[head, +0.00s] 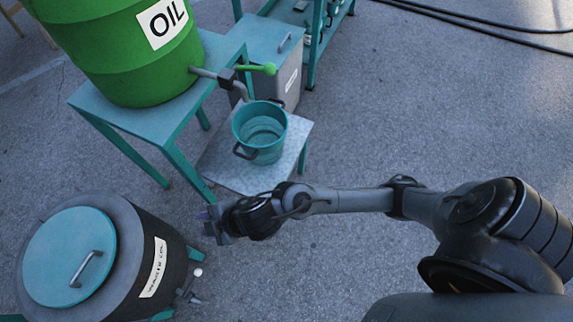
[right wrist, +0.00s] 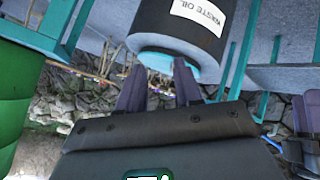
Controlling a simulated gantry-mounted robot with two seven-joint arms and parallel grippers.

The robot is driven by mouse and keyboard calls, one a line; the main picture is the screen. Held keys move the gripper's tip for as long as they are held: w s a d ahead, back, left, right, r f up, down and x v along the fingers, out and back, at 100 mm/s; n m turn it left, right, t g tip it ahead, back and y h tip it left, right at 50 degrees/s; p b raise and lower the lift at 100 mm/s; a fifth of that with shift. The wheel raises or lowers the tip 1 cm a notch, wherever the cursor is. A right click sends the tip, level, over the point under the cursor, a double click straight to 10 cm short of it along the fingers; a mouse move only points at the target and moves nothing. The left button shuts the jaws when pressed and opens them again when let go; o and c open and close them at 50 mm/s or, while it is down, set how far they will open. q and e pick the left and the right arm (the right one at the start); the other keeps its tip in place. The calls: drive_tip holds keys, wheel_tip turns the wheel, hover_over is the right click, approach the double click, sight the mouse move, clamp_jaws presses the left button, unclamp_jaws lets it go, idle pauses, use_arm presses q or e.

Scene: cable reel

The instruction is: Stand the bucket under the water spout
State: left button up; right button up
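The teal bucket (head: 243,130) stands upright on a low grey metal platform (head: 220,165) in the head view, with a dark handle at its near rim. The spout pipe (head: 241,90) of the green drum marked OIL ends just above the bucket's far rim. No spout marked as water shows. My right gripper (head: 212,226) is in front of the platform, below and left of the bucket and apart from it. In the right wrist view its fingers (right wrist: 158,88) are spread with nothing between them.
The green oil drum (head: 125,60) sits on a teal stand (head: 165,115). A dark waste oil container (head: 150,235) with a teal lid stands at lower left, near my right gripper. A grey bin (head: 270,60) is behind the platform. Open pavement lies to the right, with black cables at the back.

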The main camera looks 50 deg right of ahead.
drive_tip(key=s+d+f+m+g+h, duration=0.1)
drive_tip(key=s+d+f+m+h, duration=0.1)
drive_tip(key=s+d+m, duration=0.4)
drive_tip(key=d+m+h, duration=0.1)
drive_tip(key=d, duration=0.3)
drive_tip(key=shift+f, duration=0.15)
drive_tip(key=shift+o, duration=0.4)
drive_tip(key=s+d+f+m+g+h, duration=0.2)
drive_tip(key=s+d+f+m+g, duration=0.1)
drive_tip(key=s+d, duration=0.6)
drive_tip(key=shift+s+f+m+g, duration=0.15)
drive_tip(key=shift+s+m+g, duration=0.15)
drive_tip(key=shift+m, duration=0.6)
drive_tip(key=shift+w, duration=0.15)
